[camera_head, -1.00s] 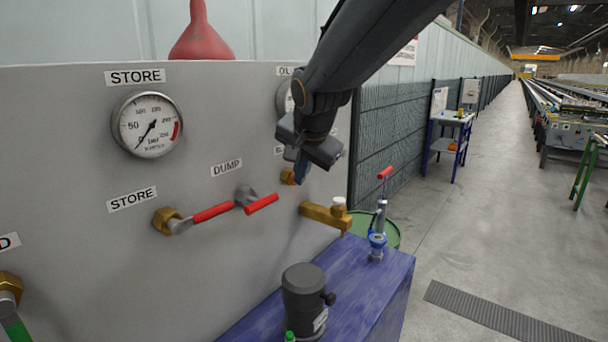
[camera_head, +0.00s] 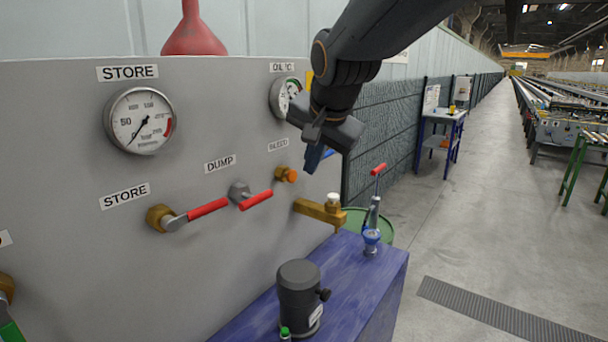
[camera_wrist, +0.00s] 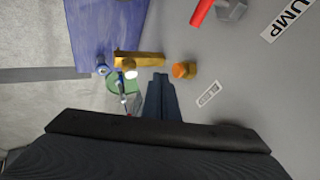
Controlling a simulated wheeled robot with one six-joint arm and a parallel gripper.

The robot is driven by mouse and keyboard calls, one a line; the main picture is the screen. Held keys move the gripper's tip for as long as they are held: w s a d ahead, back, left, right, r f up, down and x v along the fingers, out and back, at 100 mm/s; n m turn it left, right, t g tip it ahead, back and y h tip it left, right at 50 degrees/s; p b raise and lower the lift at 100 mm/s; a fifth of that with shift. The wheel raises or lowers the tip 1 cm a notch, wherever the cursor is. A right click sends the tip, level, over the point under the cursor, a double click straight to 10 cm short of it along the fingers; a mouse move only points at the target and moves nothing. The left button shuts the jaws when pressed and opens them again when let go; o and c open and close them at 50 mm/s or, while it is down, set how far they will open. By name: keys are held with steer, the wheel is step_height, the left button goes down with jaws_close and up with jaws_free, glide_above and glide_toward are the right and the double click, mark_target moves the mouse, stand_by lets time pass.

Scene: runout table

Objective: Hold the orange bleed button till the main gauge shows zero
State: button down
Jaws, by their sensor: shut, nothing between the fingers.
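The orange bleed button (camera_head: 292,175) sits in a brass hex fitting on the grey panel, under a small blurred label. It also shows in the wrist view (camera_wrist: 179,70), just right of my fingertips. My gripper (camera_head: 314,160) is shut and empty, up and right of the button. A gap shows between them, so it is not touching. The STORE gauge (camera_head: 139,121) has its needle pointing down-left, near the low end of its scale. A second gauge (camera_head: 287,97) is partly hidden behind my gripper; its reading and label are unclear. I cannot tell which is the main gauge.
Red-handled valves, STORE (camera_head: 208,208) and DUMP (camera_head: 256,200), are left of the button. A brass outlet block (camera_head: 318,210) juts out below it. The floor to the right is open.

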steer(key=shift+b+v, duration=0.5)
steer(key=shift+v, duration=2.1)
steer(key=s+d+f+n+g, duration=0.2)
steer(key=s+d+f, duration=0.3)
steer(key=f, duration=0.5)
steer(key=s+d+f+n+g+h, duration=0.1)
steer(key=s+d+f, duration=0.4)
steer(key=f, duration=0.5)
steer(key=s+d+f+n+g, duration=0.2)
steer(key=s+d+f, duration=0.3)
steer(key=f, duration=0.5)
steer(key=shift+s+d+n+g+h, duration=0.25)
steer(key=shift+n+g+h, duration=0.15)
steer(key=shift+n, duration=0.2)
steer(key=shift+a+f, duration=0.1)
steer(key=shift+a, duration=0.05)
